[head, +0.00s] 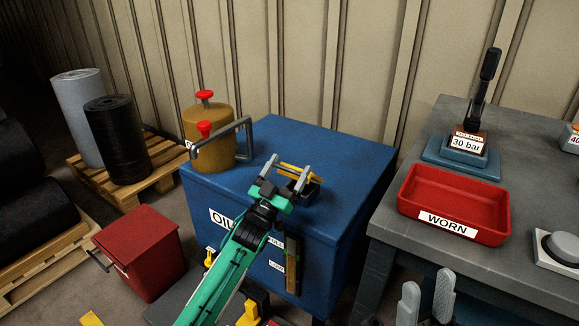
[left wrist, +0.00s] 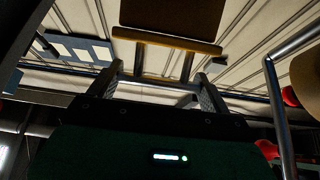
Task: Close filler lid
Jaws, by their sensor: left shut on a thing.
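The filler (head: 313,192) is a small dark opening on top of the blue oil cabinet (head: 330,150), with a yellow-edged lid (head: 298,169) above it. My left gripper (head: 284,173) is at the lid, its fingers shut on the lid's handle. In the left wrist view the lid is a dark plate with a yellow edge (left wrist: 165,40), and a handle with two posts reaches down between the fingers (left wrist: 158,78). The lid looks raised; its exact angle is hard to tell. My right gripper (head: 426,300) is at the bottom edge, its fingers apart and empty.
An ochre canister (head: 208,135) with red knobs and a grey pipe (head: 250,135) stand left of the filler. On the grey bench (head: 520,285) are a red WORN tray (head: 450,187) and a lever press (head: 470,150). A red bin (head: 140,250) stands on the floor at left.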

